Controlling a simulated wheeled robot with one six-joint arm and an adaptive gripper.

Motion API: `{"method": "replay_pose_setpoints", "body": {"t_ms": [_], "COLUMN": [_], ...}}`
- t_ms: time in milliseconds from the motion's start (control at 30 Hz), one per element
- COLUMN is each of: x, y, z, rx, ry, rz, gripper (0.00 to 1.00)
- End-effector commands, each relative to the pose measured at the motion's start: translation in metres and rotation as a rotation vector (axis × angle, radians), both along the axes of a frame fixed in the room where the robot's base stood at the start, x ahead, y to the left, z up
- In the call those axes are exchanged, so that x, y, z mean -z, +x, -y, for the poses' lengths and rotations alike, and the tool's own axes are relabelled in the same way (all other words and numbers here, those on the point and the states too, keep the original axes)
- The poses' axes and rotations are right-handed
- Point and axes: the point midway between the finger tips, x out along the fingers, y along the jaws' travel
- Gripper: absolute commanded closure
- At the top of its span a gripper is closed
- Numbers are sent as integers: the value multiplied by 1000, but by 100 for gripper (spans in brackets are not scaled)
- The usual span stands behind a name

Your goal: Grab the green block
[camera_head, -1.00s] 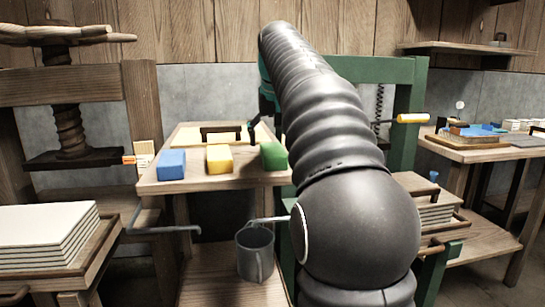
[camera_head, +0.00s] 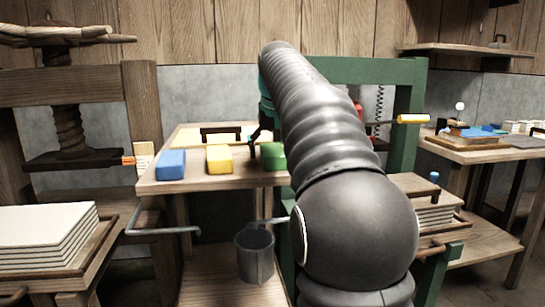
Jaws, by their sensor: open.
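The green block (camera_head: 271,157) lies at the right end of a row on the wooden table (camera_head: 218,182), partly hidden by my arm on its right. A yellow block (camera_head: 219,158) is to its left and a blue block (camera_head: 171,165) lies at the far left of the row. My gripper (camera_head: 259,142) is open, mostly hidden behind my dark ribbed arm. One dark finger shows just above and at the left of the green block. I cannot tell whether it touches the block.
A wooden tray (camera_head: 184,139) with a dark handle lies behind the blocks. A green frame (camera_head: 409,135) rises behind my arm. White sheets are stacked at left (camera_head: 45,232).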

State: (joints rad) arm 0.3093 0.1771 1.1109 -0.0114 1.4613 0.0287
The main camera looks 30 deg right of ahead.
Motion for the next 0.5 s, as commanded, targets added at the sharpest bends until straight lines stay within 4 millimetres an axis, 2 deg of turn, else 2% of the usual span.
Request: {"method": "replay_pose_setpoints", "body": {"t_ms": [367, 500], "x": [2, 2], "y": [0, 0], "z": [0, 0], "rx": [0, 0], "ry": [0, 0], "rz": [0, 0], "gripper": [14, 46]}}
